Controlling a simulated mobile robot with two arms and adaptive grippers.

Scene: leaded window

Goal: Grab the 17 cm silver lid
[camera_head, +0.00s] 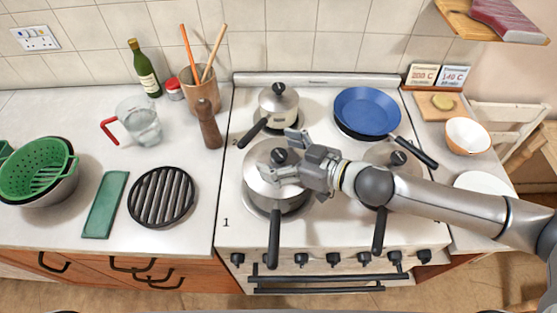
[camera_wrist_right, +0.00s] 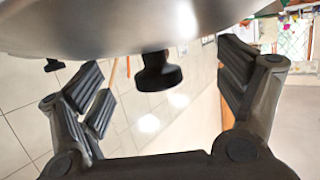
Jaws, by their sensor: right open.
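A silver lid (camera_head: 262,170) with a black knob sits on the large front-left saucepan on the stove. My right gripper (camera_head: 288,157) is at this lid, coming from the right, with its fingers on either side of the knob. In the right wrist view the gripper (camera_wrist_right: 165,90) is open, and the black knob (camera_wrist_right: 157,72) lies between the fingers with a gap on each side. The lid's shiny surface (camera_wrist_right: 110,25) fills the top of that view. My left gripper is not in view.
A smaller lidded saucepan (camera_head: 279,108) stands behind, and a blue frying pan (camera_head: 367,110) is at the back right. Another lidded pan (camera_head: 380,158) is partly hidden by my right arm. A pepper mill (camera_head: 208,124) stands left of the stove.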

